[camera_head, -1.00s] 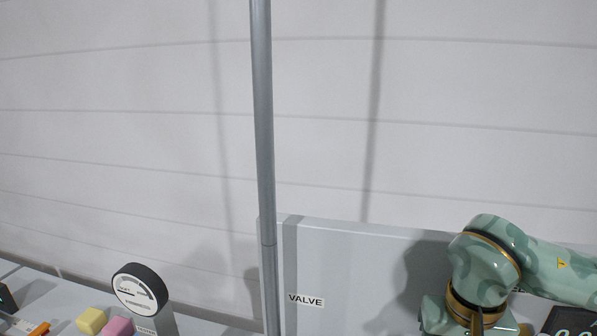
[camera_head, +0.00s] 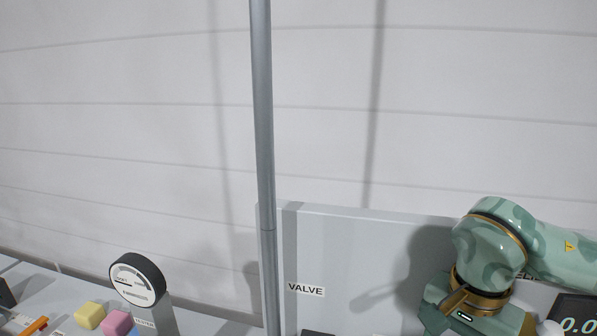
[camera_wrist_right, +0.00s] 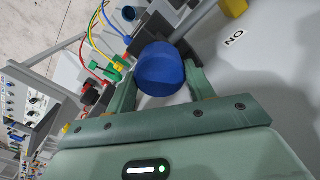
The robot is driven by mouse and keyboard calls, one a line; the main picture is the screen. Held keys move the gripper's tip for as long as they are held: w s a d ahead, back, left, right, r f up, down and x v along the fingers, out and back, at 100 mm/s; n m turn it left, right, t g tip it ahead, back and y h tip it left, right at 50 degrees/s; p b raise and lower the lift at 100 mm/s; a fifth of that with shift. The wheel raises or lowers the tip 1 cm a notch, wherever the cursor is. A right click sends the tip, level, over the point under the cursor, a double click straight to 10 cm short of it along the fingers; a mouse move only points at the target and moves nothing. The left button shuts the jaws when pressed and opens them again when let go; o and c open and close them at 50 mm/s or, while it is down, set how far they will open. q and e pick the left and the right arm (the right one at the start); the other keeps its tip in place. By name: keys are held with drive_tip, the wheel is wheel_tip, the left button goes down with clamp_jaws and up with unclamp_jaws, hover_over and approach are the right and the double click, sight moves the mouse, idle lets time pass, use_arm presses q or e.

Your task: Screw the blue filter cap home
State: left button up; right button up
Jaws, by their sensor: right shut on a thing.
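The blue filter cap (camera_wrist_right: 160,70) is large and round in the right wrist view, between the two green fingers of my right gripper (camera_wrist_right: 163,82). The fingers are shut on it, one at each side. What lies behind the cap is mostly hidden by it, so I cannot tell how it sits on its thread. In the head view my right arm comes in from the right with its wrist low, and the fingers and cap are out of the picture. My left gripper is not in view.
A grey panel with a VALVE label (camera_head: 306,289) stands behind a vertical pole (camera_head: 264,150). A round gauge (camera_head: 137,279), a yellow block (camera_head: 90,315) and a pink block (camera_head: 117,324) are at lower left. Coloured cables (camera_wrist_right: 95,40) run close beside the cap.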

drive_tip(key=shift+m, duration=0.4)
drive_tip(key=shift+f+m+b, duration=0.1)
drive_tip(key=shift+m+b, duration=0.25)
drive_tip(key=shift+m, duration=0.45)
drive_tip(key=shift+c, duration=0.4)
drive_tip(key=shift+s+a+m, duration=0.1)
drive_tip(key=shift+m, duration=0.4)
drive_tip(key=shift+c, duration=0.7)
drive_tip(key=shift+a+m+b, duration=0.15)
drive_tip(key=shift+m+b, duration=0.15)
drive_tip(key=shift+m, duration=0.1)
clamp_jaws()
drive_tip(key=shift+r, duration=0.2)
drive_tip(key=shift+m, duration=0.3)
